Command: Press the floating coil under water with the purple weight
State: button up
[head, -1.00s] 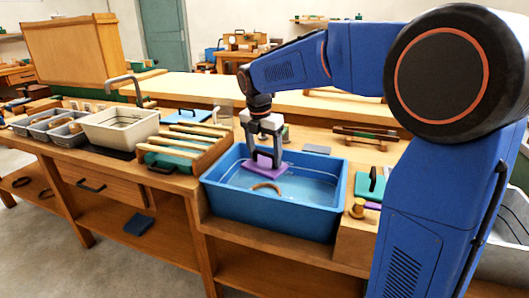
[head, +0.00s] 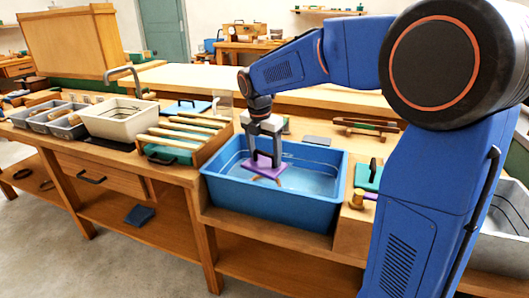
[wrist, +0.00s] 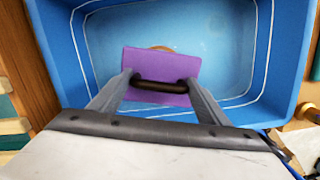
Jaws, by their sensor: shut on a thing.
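The purple weight (head: 264,167) is a flat plate with a dark handle. My gripper (head: 264,157) is shut on that handle and holds the plate inside the blue tub, slightly tilted in the head view. The wrist view also shows the purple weight (wrist: 160,68) between my gripper's fingers (wrist: 160,86). The tan coil (head: 281,180) lies in the tub, mostly hidden under the plate. A thin arc of the coil (wrist: 160,48) shows past the plate's far edge in the wrist view. I cannot tell whether plate and coil touch.
The blue tub (head: 270,212) holds clear water, with free water around the plate. A rack of wooden strips (head: 185,137) stands left of it. A green block with a black handle (head: 368,175) is on the right. A pale basin (head: 118,120) is further left.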

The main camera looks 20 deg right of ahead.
jog(key=shift+f, duration=4.85)
jog(key=o, duration=1.8)
jog(key=shift+r, duration=8.5)
